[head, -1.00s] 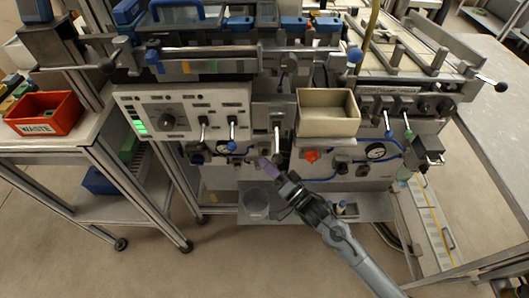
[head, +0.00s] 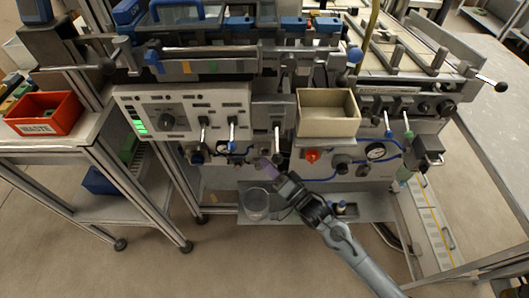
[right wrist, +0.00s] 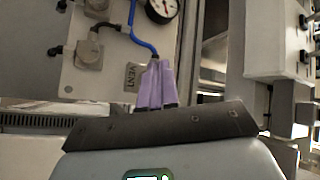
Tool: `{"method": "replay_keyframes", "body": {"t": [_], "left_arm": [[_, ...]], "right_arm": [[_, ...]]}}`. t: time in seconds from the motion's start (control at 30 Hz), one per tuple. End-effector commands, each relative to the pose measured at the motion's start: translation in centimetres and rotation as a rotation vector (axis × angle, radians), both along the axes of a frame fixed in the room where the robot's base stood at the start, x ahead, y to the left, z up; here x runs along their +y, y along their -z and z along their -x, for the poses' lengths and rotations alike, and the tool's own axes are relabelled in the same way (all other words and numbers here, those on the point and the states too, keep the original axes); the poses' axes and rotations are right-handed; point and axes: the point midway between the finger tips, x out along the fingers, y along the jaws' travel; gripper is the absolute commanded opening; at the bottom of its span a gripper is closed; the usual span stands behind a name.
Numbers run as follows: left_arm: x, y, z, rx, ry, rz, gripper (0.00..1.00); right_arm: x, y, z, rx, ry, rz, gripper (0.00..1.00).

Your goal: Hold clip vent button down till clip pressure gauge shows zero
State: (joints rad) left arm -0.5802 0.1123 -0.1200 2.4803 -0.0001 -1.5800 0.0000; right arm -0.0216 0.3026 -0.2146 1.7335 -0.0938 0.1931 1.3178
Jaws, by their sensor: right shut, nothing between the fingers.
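My right gripper (head: 265,164) is shut and empty, its purple fingers pointing up at the lower panel of the machine. In the right wrist view the shut fingertips (right wrist: 156,66) are beside a VENT label (right wrist: 131,76). The vent button itself is not visible; I cannot tell whether the fingers touch or press it. A round pressure gauge (right wrist: 161,8) with a white dial and red needle is at the top, partly cut off, with a blue hose beside it. A small gauge (head: 222,147) shows left of the fingers in the head view. The readings cannot be made out. My left gripper is not in view.
A beige bin (head: 328,125) and an orange-red knob (head: 312,156) are to the right, with another gauge (head: 376,151). A red WASTE bin (head: 45,115) is at far left.

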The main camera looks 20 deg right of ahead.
Motion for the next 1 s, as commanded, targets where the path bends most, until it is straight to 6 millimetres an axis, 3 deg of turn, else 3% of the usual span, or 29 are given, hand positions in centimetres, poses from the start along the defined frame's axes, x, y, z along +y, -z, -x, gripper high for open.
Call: {"method": "replay_keyframes", "body": {"t": [1.0], "left_arm": [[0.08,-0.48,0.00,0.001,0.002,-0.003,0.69]], "right_arm": [[-0.36,-0.04,-0.92,0.000,0.000,0.000,0.00]]}}
